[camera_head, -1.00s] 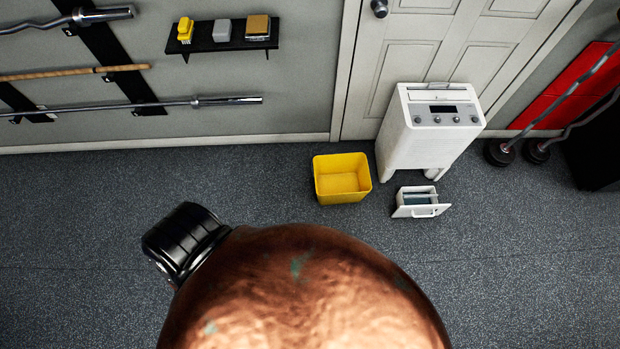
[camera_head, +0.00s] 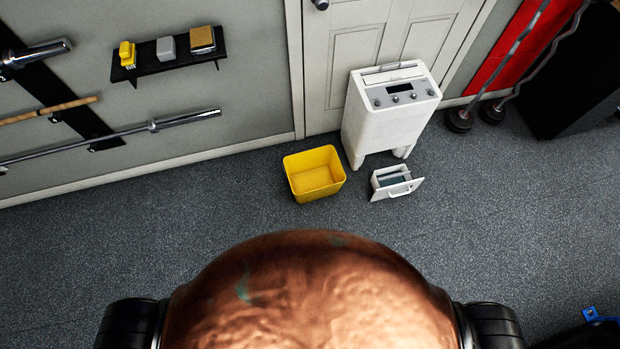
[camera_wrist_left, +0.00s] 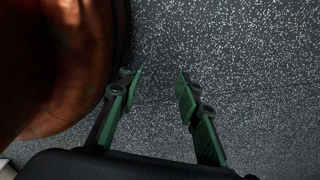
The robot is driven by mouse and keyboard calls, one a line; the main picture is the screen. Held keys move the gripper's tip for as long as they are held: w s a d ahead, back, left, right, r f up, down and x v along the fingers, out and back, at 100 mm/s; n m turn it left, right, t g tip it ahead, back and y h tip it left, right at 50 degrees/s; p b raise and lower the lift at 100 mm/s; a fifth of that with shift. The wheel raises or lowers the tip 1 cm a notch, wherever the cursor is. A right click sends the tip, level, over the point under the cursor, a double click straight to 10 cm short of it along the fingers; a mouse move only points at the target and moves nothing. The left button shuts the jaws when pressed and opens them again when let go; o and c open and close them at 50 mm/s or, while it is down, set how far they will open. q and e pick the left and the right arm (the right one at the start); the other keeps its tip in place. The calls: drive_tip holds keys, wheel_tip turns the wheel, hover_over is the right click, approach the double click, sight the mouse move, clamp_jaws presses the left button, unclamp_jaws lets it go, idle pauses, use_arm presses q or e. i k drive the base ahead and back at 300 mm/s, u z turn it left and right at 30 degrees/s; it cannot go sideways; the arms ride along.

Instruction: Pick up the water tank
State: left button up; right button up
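The water tank (camera_head: 392,187) is a small white open box with a handle on its front. It stands on the floor in front of the white dehumidifier (camera_head: 385,125), and bluish water seems to show inside. My left gripper (camera_wrist_left: 160,82) shows in the left wrist view with its green-padded fingers apart and nothing between them, over bare speckled floor. It is far from the tank, which that view does not show. My right gripper is in neither view.
A yellow bin (camera_head: 314,178) stands on the floor just left of the tank. A door (camera_head: 345,50) is behind the dehumidifier. Barbells (camera_head: 110,135) and a small shelf (camera_head: 165,65) hang on the left wall. Weights (camera_head: 460,119) stand at right. The floor in front is clear.

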sight(394, 181)
drive_tip(key=z, duration=1.9)
drive_tip(key=i, duration=1.8)
drive_tip(key=u, duration=1.8)
